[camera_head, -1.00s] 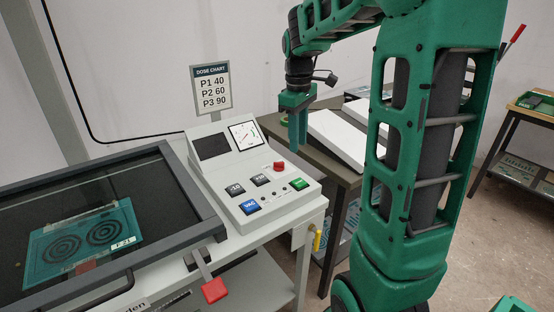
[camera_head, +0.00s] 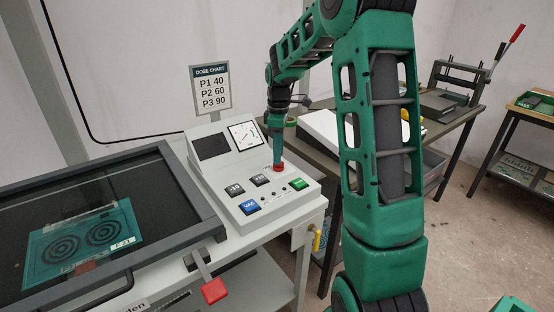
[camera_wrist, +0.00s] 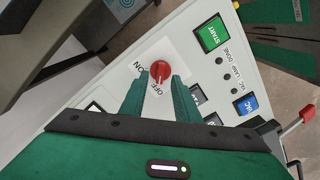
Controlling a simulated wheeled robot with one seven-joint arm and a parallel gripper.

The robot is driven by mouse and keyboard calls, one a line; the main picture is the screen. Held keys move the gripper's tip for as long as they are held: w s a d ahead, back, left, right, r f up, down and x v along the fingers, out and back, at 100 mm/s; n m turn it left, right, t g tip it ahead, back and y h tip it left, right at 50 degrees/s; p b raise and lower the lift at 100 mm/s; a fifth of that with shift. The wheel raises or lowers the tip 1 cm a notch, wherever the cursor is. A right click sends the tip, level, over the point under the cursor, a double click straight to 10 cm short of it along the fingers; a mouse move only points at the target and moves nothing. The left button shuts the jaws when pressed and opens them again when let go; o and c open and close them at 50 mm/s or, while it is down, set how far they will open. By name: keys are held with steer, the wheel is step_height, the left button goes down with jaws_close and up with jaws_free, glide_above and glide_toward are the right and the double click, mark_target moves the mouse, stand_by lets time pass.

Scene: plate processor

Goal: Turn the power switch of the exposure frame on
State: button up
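The power switch is a red round knob (camera_head: 278,168) on the sloped control panel (camera_head: 230,181) of the exposure frame. In the wrist view the red knob (camera_wrist: 160,70) has ON and OFF labels beside it, and its white mark points toward OFF. My gripper (camera_head: 278,155) points down at the knob. In the wrist view my gripper (camera_wrist: 160,80) has its two green fingers apart, one on each side of the knob. I cannot tell whether either finger touches it.
A green START button (camera_wrist: 213,33) and a blue VAC button (camera_wrist: 247,104) are near the knob, with black buttons (camera_head: 259,179) to its left. The dark framed glass lid (camera_head: 120,165) lies at left, with a red-ended handle (camera_head: 214,290). A dose chart (camera_head: 211,88) stands behind.

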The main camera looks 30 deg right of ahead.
steer(key=shift+f, duration=1.3)
steer(key=shift+c, duration=0.2)
jaws_close()
steer(key=shift+d, duration=0.2)
steer(key=shift+a, duration=0.1)
